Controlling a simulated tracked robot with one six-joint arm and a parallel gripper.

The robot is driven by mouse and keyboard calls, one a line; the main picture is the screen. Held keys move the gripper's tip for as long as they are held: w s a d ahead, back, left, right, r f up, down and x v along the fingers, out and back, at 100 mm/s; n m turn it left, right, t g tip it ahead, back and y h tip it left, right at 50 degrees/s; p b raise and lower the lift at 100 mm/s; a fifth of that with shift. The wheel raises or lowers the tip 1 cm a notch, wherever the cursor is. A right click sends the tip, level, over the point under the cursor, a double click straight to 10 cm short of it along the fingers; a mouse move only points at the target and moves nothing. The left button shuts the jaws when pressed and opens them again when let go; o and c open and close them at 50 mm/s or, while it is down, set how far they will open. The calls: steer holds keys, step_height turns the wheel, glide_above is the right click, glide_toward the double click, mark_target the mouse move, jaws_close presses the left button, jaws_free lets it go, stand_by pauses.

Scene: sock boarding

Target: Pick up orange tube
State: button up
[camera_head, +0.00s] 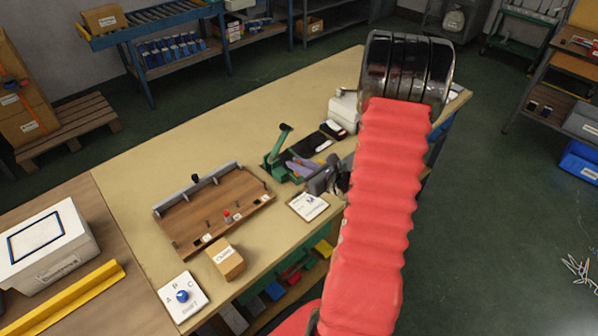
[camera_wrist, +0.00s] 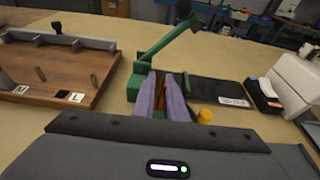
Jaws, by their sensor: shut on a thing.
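My gripper (camera_wrist: 167,88) shows in the wrist view as two purple fingers reaching forward from a dark grey body. A narrow reddish-orange piece, taken as the orange tube (camera_wrist: 160,92), shows between the fingers; they are closed on it and hide most of it. The fingers are right at a green fixture with a raised lever arm (camera_wrist: 165,42). In the head view my gripper (camera_head: 294,166) is low over the table beside the green fixture (camera_head: 274,160). I cannot make out the tube there.
A yellow-orange cylinder (camera_wrist: 206,115) shows right of the fingers. A wooden board with pegs (camera_head: 215,212) lies left. A clipboard (camera_head: 308,206), black mat (camera_wrist: 220,92) and white device (camera_wrist: 294,84) are close. Bare tabletop (camera_head: 220,130) lies behind.

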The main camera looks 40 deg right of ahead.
mark_target(298, 162)
steer(key=shift+r, duration=0.1)
jaws_close()
steer(key=shift+r, duration=4.95)
steer(key=shift+s, duration=0.1)
